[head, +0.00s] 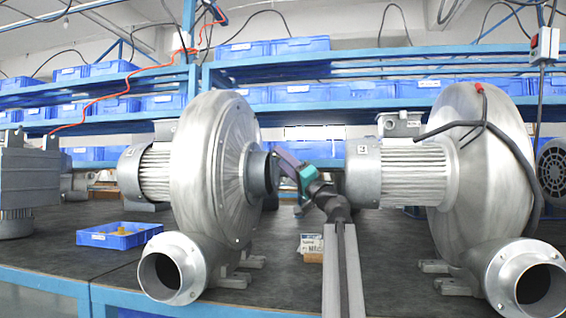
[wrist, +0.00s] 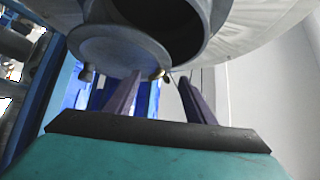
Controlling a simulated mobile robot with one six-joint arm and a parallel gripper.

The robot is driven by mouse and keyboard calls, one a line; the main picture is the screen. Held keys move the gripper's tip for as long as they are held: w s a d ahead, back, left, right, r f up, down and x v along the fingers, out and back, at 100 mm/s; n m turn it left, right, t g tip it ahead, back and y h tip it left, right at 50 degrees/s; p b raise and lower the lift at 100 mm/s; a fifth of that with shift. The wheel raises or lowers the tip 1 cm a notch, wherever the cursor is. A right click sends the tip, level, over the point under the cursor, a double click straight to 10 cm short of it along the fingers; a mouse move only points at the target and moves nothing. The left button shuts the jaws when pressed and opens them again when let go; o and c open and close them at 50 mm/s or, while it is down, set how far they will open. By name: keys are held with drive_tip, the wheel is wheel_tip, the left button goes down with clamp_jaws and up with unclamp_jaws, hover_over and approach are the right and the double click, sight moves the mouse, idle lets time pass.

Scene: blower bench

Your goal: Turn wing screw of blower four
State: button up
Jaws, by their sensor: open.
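Two large grey blowers stand on the bench, one at left (head: 212,150) and one at right (head: 480,165); I cannot tell the numbering. My gripper (head: 280,155) is beside the left blower's round inlet pipe (head: 259,174). In the wrist view the inlet's round flange (wrist: 115,50) fills the top middle. Contact cannot be told.
A blue tray (head: 120,235) with small yellow parts lies on the dark bench top (head: 75,262) at left. A small box (head: 311,247) is behind my arm. Shelves with blue bins (head: 290,93) run along the back. The right blower's motor (head: 395,172) is close right of my arm.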

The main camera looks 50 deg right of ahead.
drive_tip(key=p+v, duration=0.5)
drive_tip(key=v, duration=0.8)
drive_tip(key=shift+s+f, duration=0.2)
drive_tip(key=shift+s, duration=0.15)
drive_tip(key=shift+w, duration=0.1)
idle(0.5)
